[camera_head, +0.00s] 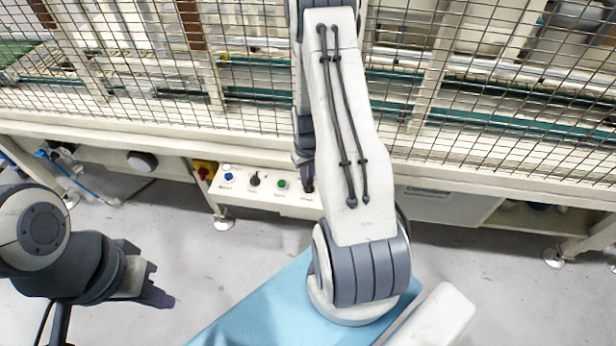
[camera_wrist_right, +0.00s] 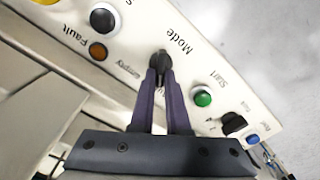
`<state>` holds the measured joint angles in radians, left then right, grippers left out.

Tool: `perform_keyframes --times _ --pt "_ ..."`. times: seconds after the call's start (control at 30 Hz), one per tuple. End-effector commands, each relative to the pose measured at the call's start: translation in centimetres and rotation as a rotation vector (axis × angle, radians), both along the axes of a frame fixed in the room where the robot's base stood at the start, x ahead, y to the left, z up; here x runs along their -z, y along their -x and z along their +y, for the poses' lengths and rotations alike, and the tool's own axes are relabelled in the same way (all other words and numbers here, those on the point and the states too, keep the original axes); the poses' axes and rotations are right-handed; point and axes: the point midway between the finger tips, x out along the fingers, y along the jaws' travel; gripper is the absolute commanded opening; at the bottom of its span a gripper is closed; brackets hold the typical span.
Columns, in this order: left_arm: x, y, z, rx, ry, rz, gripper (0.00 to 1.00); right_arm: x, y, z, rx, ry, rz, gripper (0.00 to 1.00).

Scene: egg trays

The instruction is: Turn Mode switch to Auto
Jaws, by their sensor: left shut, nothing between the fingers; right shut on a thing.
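The Mode switch (camera_wrist_right: 161,62) is a black knob on the pale control panel (camera_wrist_right: 225,75), beside its "Mode" label in the right wrist view. The purple fingers of my right gripper (camera_wrist_right: 162,76) are shut on this knob, with their tips at its sides and partly hiding it. The knob's exact pointing direction is hard to read. In the head view my right gripper (camera_head: 307,178) reaches down to the right part of the panel (camera_head: 235,192). My left gripper (camera_head: 162,297) is shut and empty, low at the left, away from the panel.
A green Start button (camera_wrist_right: 202,96), a black knob (camera_wrist_right: 233,122) and a blue button (camera_wrist_right: 252,140) lie to one side. An amber Fault lamp (camera_wrist_right: 97,51) and a black button (camera_wrist_right: 103,18) lie on the other. A wire-mesh fence (camera_head: 250,100) stands above the panel.

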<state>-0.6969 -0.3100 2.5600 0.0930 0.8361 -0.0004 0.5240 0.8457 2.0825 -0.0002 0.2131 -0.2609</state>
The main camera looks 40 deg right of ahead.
Motion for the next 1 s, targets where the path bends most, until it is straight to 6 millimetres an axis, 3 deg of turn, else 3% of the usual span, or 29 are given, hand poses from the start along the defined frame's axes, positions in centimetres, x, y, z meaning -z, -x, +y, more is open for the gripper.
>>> perform_keyframes --times 0.3,0.77,0.8,0.87,1.0 --pt "-0.25 0.00 0.00 0.000 0.000 0.000 0.00 -0.08 0.03 0.04 -0.100 0.000 0.001 0.00" --pt "-0.26 0.00 0.00 0.000 0.000 0.000 0.00 -0.07 0.03 0.06 -0.114 0.000 0.001 0.00" --pt "-0.26 0.00 0.00 0.000 0.000 0.000 0.00 -0.07 0.04 0.06 -0.114 0.000 0.001 0.17" --pt "-0.26 0.00 0.00 0.000 0.000 0.000 0.00 -0.07 0.02 0.07 -0.114 0.000 0.001 0.40" --pt "-0.25 0.00 0.00 0.000 0.000 0.000 0.00 -0.05 -0.01 0.11 -0.113 0.000 0.001 0.44"
